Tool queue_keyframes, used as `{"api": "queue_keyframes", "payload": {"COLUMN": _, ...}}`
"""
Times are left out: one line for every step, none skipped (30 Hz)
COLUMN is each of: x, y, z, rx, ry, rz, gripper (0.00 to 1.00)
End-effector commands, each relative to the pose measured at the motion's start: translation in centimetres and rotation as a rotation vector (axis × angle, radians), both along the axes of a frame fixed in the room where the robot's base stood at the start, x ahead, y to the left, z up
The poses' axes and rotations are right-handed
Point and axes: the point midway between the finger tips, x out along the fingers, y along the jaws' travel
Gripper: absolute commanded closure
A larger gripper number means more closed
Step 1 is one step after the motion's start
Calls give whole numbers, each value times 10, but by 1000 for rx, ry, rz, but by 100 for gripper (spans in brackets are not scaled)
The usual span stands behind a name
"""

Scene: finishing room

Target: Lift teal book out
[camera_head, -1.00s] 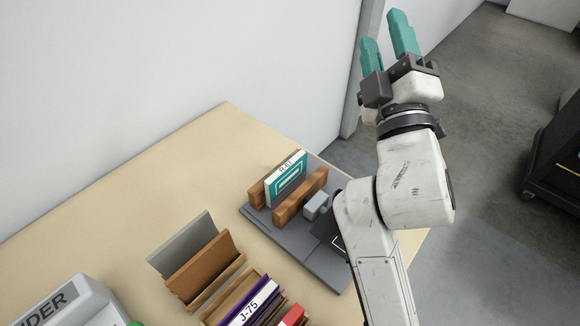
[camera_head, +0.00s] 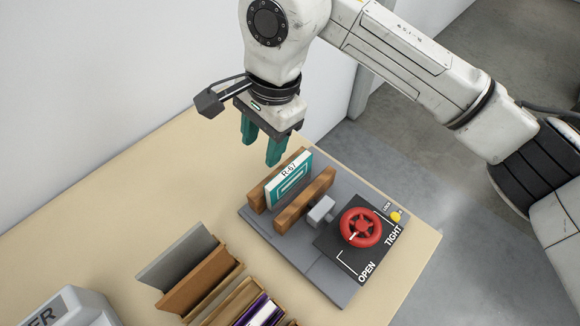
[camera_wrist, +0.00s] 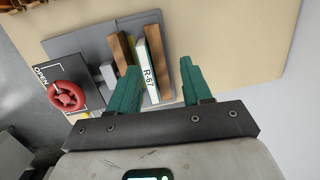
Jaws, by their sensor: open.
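The teal book (camera_head: 287,184), with a white spine marked R-67, stands upright between the two wooden jaws of a grey press. It also shows in the wrist view (camera_wrist: 152,62), between my fingers as seen from above. The back wooden jaw (camera_head: 258,195) and front wooden jaw (camera_head: 305,200) flank it; I cannot tell whether both touch it. A red handwheel (camera_head: 361,227) sits on the dark plate marked OPEN and TIGHT. My gripper (camera_head: 262,150) is open and empty, pointing down, above and slightly behind the book. In the wrist view its teal fingers (camera_wrist: 158,90) straddle the book's line.
A yellow knob (camera_head: 396,216) marked LOCK sits beside the handwheel. A grey labelled box (camera_head: 70,308) is at bottom left. The wall rises close behind the table.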

Motion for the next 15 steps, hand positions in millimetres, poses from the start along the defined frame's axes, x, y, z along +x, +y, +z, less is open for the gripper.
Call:
{"api": "queue_keyframes", "payload": {"x": 7, "y": -15, "z": -1, "rx": -71, "ry": -18, "rz": 4, "gripper": 51}}
{"api": "queue_keyframes", "payload": {"x": 10, "y": -22, "z": -2, "rx": -107, "ry": -26, "rz": 7, "gripper": 51}}
{"api": "queue_keyframes", "payload": {"x": 13, "y": -29, "z": -3, "rx": -143, "ry": -30, "rz": 8, "gripper": 51}}
{"api": "queue_keyframes", "payload": {"x": 14, "y": -33, "z": -5, "rx": -163, "ry": -34, "rz": 9, "gripper": 51}}
{"api": "queue_keyframes", "payload": {"x": 15, "y": -37, "z": -7, "rx": -178, "ry": -36, "rz": 10, "gripper": 51}}
{"api": "queue_keyframes", "payload": {"x": 16, "y": -39, "z": -10, "rx": -191, "ry": -36, "rz": 11, "gripper": 51}}
{"api": "queue_keyframes", "payload": {"x": 16, "y": -40, "z": -14, "rx": -195, "ry": -36, "rz": 13, "gripper": 51}}
{"api": "queue_keyframes", "payload": {"x": 16, "y": -41, "z": -18, "rx": -196, "ry": -36, "rz": 12, "gripper": 51}}
{"api": "queue_keyframes", "payload": {"x": 16, "y": -41, "z": -24, "rx": -197, "ry": -35, "rz": 12, "gripper": 51}}
{"api": "queue_keyframes", "payload": {"x": 15, "y": -40, "z": -29, "rx": -196, "ry": -33, "rz": 12, "gripper": 51}}
{"api": "queue_keyframes", "payload": {"x": 15, "y": -40, "z": -34, "rx": -194, "ry": -35, "rz": 12, "gripper": 51}}
{"api": "queue_keyframes", "payload": {"x": 15, "y": -40, "z": -40, "rx": -193, "ry": -34, "rz": 11, "gripper": 51}}
{"api": "queue_keyframes", "payload": {"x": 15, "y": -40, "z": -44, "rx": -193, "ry": -34, "rz": 12, "gripper": 51}}
{"api": "queue_keyframes", "payload": {"x": 16, "y": -40, "z": -47, "rx": -193, "ry": -36, "rz": 12, "gripper": 51}}
{"api": "queue_keyframes", "payload": {"x": 16, "y": -40, "z": -52, "rx": -192, "ry": -35, "rz": 12, "gripper": 51}}
